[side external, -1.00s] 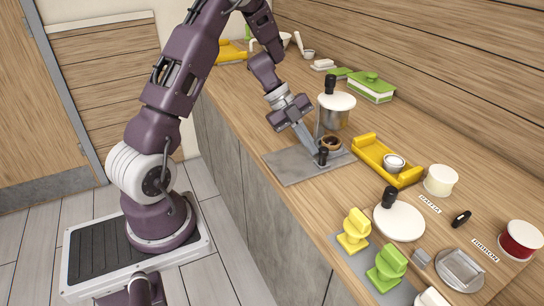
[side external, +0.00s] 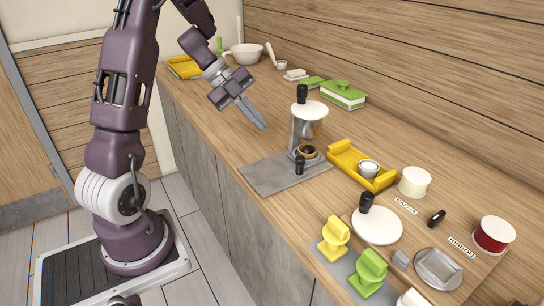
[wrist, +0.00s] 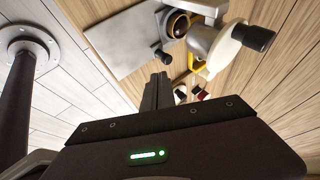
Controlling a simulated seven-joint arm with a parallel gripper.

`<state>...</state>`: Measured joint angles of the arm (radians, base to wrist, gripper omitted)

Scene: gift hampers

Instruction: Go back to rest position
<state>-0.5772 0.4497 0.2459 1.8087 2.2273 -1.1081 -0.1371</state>
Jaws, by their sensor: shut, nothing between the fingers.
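My gripper (side external: 262,127) is shut and empty. It hangs above the counter, to the left of and apart from the metal press (side external: 308,125) with its white top and black knob. In the wrist view my shut fingers (wrist: 157,92) point toward the counter, and the press (wrist: 215,45) with its grey base plate (wrist: 110,38) shows beyond them. A small black-handled piece (side external: 300,163) stands at the front of the press.
A yellow tray (side external: 345,158) with a white cup (side external: 369,168) lies right of the press. A white disc (side external: 377,226), yellow and green holders (side external: 368,270) and a red-and-white tub (side external: 494,234) stand nearer. Counter left of the press is clear.

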